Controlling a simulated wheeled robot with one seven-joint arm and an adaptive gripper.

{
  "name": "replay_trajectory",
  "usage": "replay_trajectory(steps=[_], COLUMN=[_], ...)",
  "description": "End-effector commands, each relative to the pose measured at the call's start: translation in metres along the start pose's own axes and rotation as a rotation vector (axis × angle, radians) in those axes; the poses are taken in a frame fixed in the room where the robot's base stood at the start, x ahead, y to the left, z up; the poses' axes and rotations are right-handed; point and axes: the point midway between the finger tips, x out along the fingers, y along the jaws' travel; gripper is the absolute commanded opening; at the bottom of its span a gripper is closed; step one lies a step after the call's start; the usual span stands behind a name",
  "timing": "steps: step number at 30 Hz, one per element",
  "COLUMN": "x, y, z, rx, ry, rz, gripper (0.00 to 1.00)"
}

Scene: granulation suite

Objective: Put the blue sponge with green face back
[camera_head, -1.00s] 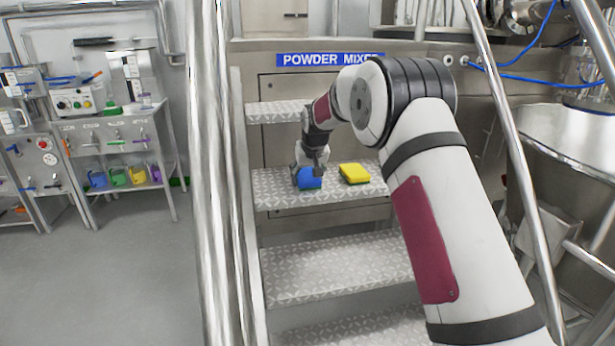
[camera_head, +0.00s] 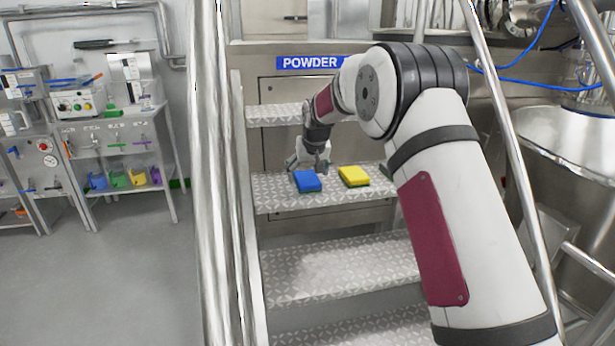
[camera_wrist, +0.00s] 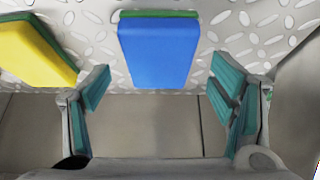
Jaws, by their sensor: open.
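The blue sponge with green face (camera_head: 307,181) lies blue side up on a patterned metal step. In the wrist view the blue sponge (camera_wrist: 158,52) shows its green layer along the top edge. My gripper (camera_head: 309,164) is just behind the sponge in the head view. In the wrist view my gripper (camera_wrist: 165,95) has its teal finger pads spread wide, one to either side, with nothing between them. The sponge is in front of the opening and apart from both pads.
A yellow sponge with a green face (camera_head: 353,176) lies on the same step to the right, close to one finger in the wrist view. A metal handrail (camera_head: 208,180) stands to the left. The step (camera_head: 270,198) has free room left and right of the sponges.

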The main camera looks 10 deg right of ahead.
Motion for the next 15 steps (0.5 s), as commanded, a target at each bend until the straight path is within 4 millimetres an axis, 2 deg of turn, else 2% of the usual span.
replay_trajectory(steps=[1,7,15], x=[-0.014,-0.055,-0.088], y=[0.0,0.0,0.0], z=[-0.002,-0.002,-0.001], rx=[0.0,0.0,0.0], ry=[0.003,0.003,0.001], rz=[0.0,0.0,0.0], gripper=[0.78,0.78,0.78])
